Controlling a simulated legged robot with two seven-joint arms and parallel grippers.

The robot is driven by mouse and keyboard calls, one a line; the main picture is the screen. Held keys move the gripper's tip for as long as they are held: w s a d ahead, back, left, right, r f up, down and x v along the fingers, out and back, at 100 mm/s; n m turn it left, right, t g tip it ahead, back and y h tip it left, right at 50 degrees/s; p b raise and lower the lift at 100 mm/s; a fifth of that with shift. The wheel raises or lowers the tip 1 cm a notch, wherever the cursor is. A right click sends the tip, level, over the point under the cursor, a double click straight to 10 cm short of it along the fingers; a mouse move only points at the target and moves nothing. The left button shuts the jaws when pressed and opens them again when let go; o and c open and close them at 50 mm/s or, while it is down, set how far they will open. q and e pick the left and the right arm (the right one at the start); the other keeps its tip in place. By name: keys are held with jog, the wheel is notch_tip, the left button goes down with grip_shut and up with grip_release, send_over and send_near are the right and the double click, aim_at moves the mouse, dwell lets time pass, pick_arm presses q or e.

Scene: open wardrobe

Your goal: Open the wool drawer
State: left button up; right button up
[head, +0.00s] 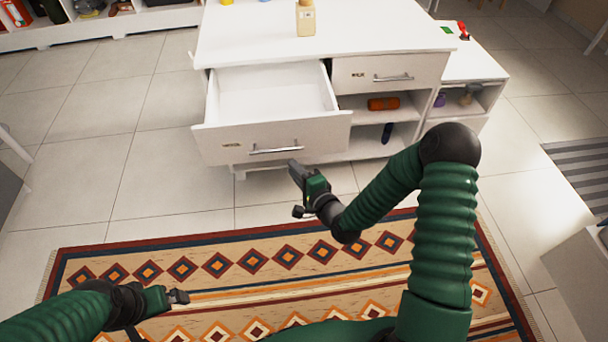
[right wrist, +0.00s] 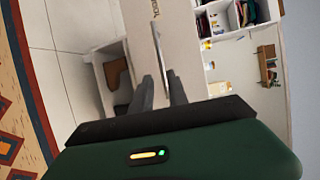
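The white cabinet's left drawer (head: 272,138) is pulled well out, and its inside looks empty. Its front has a bar handle (head: 275,150) and a small label (head: 231,145) too small to read. The right drawer (head: 390,70) is closed and has its own handle (head: 393,78) and label. My right gripper (head: 295,168) is just in front of and below the right end of the open drawer's handle. In the right wrist view its fingers (right wrist: 162,92) are apart, with a handle bar (right wrist: 160,50) lined up between them. My left gripper (head: 178,296) is low over the rug, with nothing visible in it.
A bottle (head: 305,18) stands on the cabinet top. Open shelves below the right drawer hold an orange item (head: 383,103) and a dark item (head: 387,133). A patterned rug (head: 290,262) lies in front. The tiled floor at left (head: 90,170) is clear.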

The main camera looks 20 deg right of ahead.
jog(key=v, duration=0.5)
jog(key=shift+s+f+p, duration=0.1)
jog(key=shift+s+p, duration=0.2)
jog(key=shift+p, duration=0.05)
jog(key=s+a+f+n+g, duration=0.2)
jog(key=s+f+n+g, duration=0.15)
jog(key=n+g, duration=0.45)
jog(key=s+a+r+n+g+h, duration=0.1)
jog(key=s+r+n+g, duration=0.15)
jog(key=s+n, duration=0.35)
jog(key=s+r+n+g+h, duration=0.1)
jog(key=s+r+n+g, duration=0.2)
jog(key=s, duration=0.5)
notch_tip(320, 180, up, 23)
jog(key=p, duration=2.2)
jog(key=shift+s+r+n+p, duration=0.15)
jog(key=shift+s+n+p, duration=0.15)
jog(key=shift+p, duration=0.05)
